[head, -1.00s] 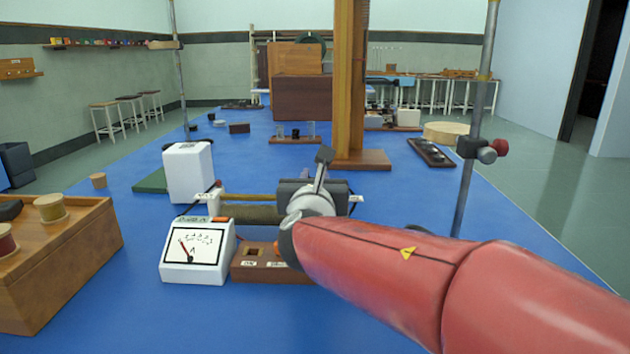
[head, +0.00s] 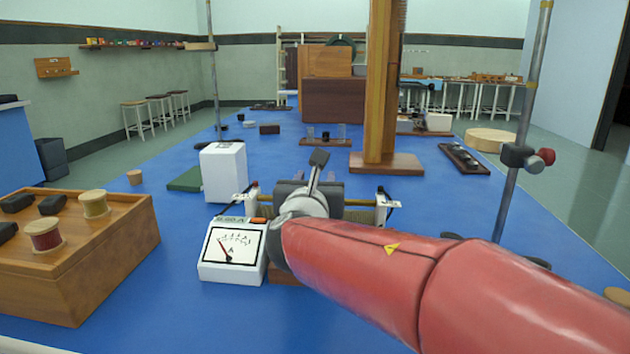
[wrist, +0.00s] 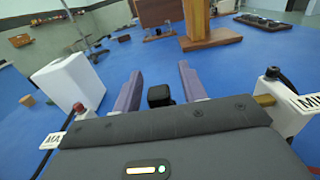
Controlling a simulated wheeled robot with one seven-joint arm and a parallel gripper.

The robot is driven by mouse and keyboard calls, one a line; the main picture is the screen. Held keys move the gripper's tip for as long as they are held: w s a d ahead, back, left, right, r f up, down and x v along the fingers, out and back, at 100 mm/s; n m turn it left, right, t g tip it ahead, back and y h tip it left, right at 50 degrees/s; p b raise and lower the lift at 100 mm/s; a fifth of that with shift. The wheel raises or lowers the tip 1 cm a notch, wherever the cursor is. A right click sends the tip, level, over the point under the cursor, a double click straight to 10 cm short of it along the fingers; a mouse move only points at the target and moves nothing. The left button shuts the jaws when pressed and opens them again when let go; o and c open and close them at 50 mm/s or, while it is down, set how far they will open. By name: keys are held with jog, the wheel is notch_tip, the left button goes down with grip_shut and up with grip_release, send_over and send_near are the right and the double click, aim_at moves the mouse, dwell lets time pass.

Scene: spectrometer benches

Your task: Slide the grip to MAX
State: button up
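The rheostat (head: 381,212) lies across the blue bench behind my gripper. In the wrist view its right white end post (wrist: 285,105) stands beside a label starting "MI" (wrist: 311,101). A label starting "MA" (wrist: 52,140) is at the left end. The black grip (wrist: 160,95) shows between my two purple fingers, with small gaps on both sides. My gripper (wrist: 160,88) is open around it, roughly midway between the end posts. In the head view my gripper (head: 315,178) hides the grip and the middle of the rheostat.
A white meter (head: 232,248) stands in front of the rheostat's left end. A white box (head: 223,172) stands behind that end. A wooden crate with spools (head: 100,285) is at the left. A metal rod stand (head: 520,120) rises at the right. Bare bench lies at front left.

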jog(key=s, duration=0.7)
jog(key=shift+s+a+b, duration=0.15)
jog(key=shift+s+b, duration=0.2)
jog(key=shift+s, duration=0.05)
